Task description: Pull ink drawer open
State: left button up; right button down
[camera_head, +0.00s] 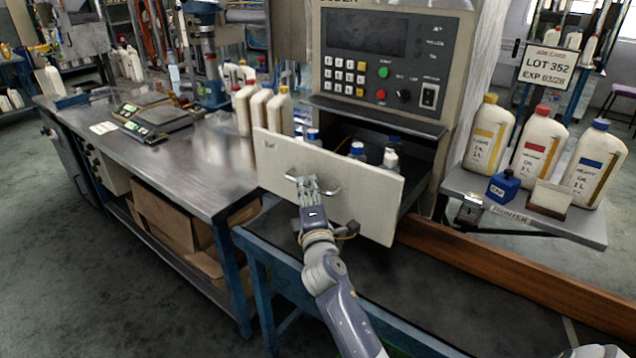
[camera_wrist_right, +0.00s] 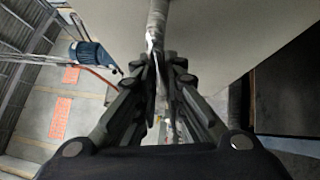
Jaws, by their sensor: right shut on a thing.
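The ink drawer's cream front panel (camera_head: 368,192) stands out from the coder cabinet (camera_head: 385,60), and the drawer is open. Small bottles with blue and white caps (camera_head: 357,149) show inside behind the panel. My right gripper (camera_head: 306,184) is shut on the left part of the drawer's metal handle (camera_head: 333,192). In the right wrist view, my fingers (camera_wrist_right: 160,75) close around the handle bar (camera_wrist_right: 157,22), with the pale drawer front (camera_wrist_right: 225,40) beside it. The fingers hide part of the handle. My left gripper is not in view.
A dark conveyor belt (camera_head: 440,290) with a wooden rail (camera_head: 500,272) runs below the drawer. A steel bench (camera_head: 190,165) with white bottles (camera_head: 261,108) is at left. Oil bottles (camera_head: 537,148) and a blue ink bottle (camera_head: 503,187) stand on a shelf at right.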

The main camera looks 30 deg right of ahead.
jog(key=shift+s+a, duration=0.25)
jog(key=shift+a, duration=0.35)
jog(key=shift+s+a, duration=0.2)
jog(key=shift+a, duration=0.35)
jog(key=c, duration=1.7)
grip_release()
jog(key=shift+v, duration=3.75)
